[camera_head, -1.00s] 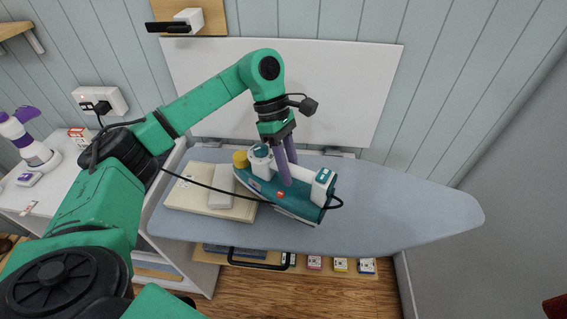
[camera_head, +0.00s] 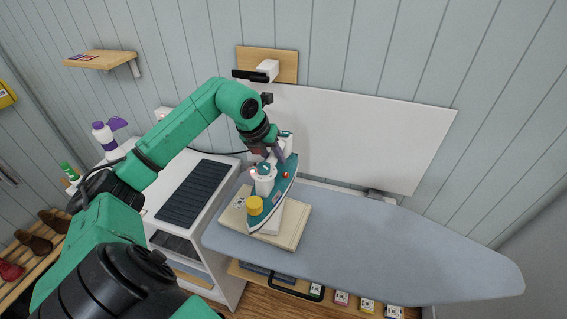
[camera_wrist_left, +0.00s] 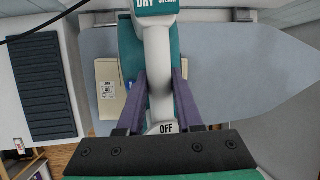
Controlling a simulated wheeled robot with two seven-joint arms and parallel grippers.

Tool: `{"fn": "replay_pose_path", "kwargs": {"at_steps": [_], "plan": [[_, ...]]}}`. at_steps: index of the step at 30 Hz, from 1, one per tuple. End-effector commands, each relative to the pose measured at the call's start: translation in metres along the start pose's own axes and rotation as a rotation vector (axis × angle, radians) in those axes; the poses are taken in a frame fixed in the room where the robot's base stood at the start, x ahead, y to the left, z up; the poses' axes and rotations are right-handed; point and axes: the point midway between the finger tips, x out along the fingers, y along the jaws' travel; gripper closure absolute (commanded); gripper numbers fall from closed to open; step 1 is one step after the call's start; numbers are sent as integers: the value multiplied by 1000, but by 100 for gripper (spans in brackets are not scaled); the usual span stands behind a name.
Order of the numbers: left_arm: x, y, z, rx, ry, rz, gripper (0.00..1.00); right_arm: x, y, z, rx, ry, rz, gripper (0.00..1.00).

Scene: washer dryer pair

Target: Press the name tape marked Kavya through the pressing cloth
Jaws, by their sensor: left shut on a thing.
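A teal and white iron (camera_head: 288,181) with a yellow cap is over the cream pad (camera_head: 291,236) at the left end of the grey-blue ironing board (camera_head: 370,245). My left gripper (camera_head: 272,153) is shut on the iron's white handle. In the left wrist view the purple fingers (camera_wrist_left: 159,98) close on the handle from both sides, above an "OFF" label. A white folded piece, perhaps the pressing cloth (camera_head: 272,223), lies on the pad, partly under the iron. I cannot tell whether the iron touches it. No Kavya tape is visible. My right gripper is not in view.
A white cabinet with a dark ribbed mat (camera_head: 194,192) stands left of the board. A purple-and-white bottle (camera_head: 106,138) stands behind it. A white panel (camera_head: 350,135) backs the board. The board's right side is clear. Several small coloured packs (camera_head: 341,298) sit below its front edge.

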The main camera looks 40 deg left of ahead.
Motion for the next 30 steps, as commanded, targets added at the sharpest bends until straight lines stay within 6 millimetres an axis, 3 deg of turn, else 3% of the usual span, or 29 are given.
{"fn": "replay_pose_path", "kwargs": {"at_steps": [16,30], "plan": [[58,10,-24,2,-2,-5,100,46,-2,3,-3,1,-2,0],[62,11,-25,3,-2,-4,100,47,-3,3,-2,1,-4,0]]}}
